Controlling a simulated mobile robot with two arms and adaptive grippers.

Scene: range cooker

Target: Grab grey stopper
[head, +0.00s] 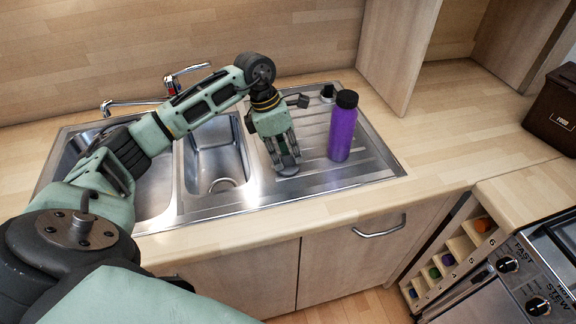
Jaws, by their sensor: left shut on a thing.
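My left gripper (287,162) points down over the draining board of the steel sink (385,160). It is shut on the grey stopper (288,171), a flat round disc at its fingertips. The stopper is low over the board beside the right basin; I cannot tell whether it still touches the steel. The fingers hide part of it. My right gripper is not in view.
A purple bottle (342,127) with a black cap stands on the draining board just right of my left gripper. A small dark item (327,93) is behind it. A tap (135,103) is at the back. A brown bin (553,110) stands far right.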

